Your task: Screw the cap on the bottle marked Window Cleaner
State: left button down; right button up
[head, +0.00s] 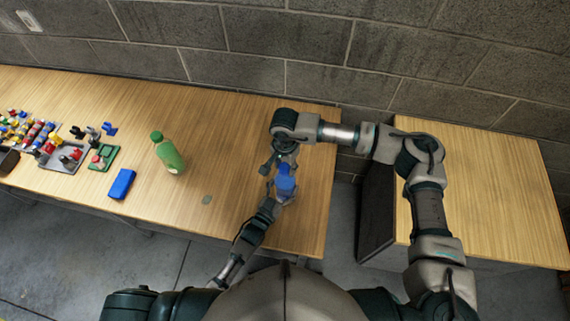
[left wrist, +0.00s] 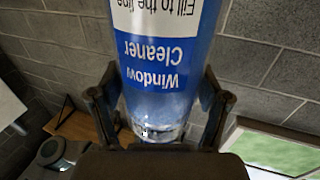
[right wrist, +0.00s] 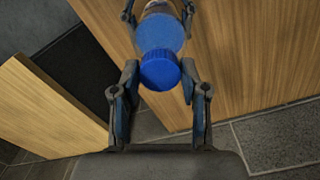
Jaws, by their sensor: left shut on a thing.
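In the left wrist view, the bottle (left wrist: 165,25) has an upside-down label reading "Window Cleaner" and "Fill to the line". My left gripper (left wrist: 158,90) is shut on its body; it also shows in the head view (head: 271,203). My right gripper (right wrist: 160,68) reaches down from above, its fingers on either side of the ribbed blue cap (right wrist: 159,74). The cap is over the bottle's top; how far it is seated is hidden. Whether the right fingers touch it is unclear.
A green bottle (head: 170,155), a blue box (head: 122,184) and a green tray (head: 104,158) stand to the left on the table. Several coloured parts lie farther left. The table's right edge is close, with a gap before a second wooden surface (head: 490,200). A block wall stands behind.

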jog(key=shift+c, duration=1)
jog(key=m, duration=1.1)
jog(key=shift+m, duration=0.4)
jog(key=m, duration=0.3)
jog(key=shift+m, duration=0.3)
jog(key=o, duration=1.3)
jog(key=shift+r, duration=2.25)
